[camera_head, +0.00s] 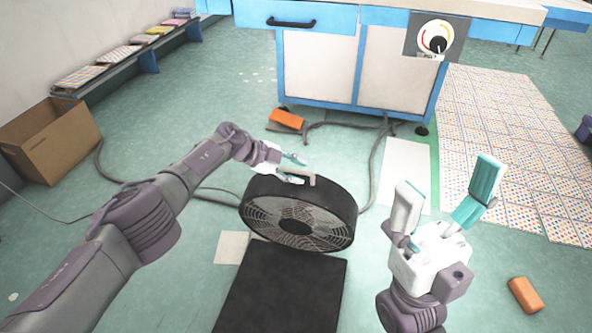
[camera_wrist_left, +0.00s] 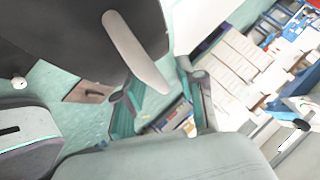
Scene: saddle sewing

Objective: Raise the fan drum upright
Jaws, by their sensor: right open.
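The fan drum (camera_head: 298,232) is a black round drum with a wire grille, on the floor at the middle of the head view. Its grille faces toward me; its exact tilt is hard to tell. A beige handle (camera_head: 308,177) stands on its upper rim. My left gripper (camera_head: 293,168) is at this handle, fingers apart. In the left wrist view the handle (camera_wrist_left: 135,50) reaches down toward the gap between the open fingers (camera_wrist_left: 162,108); contact cannot be made out. My right gripper (camera_head: 447,200) is open and empty, right of the drum.
A blue and white workbench (camera_head: 318,65) stands behind the drum. Grey cables (camera_head: 370,165) run across the floor around it. A cardboard box (camera_head: 50,140) is at the left. Orange blocks lie by the bench (camera_head: 287,119) and at the lower right (camera_head: 525,294). A patterned mat (camera_head: 510,140) covers the right floor.

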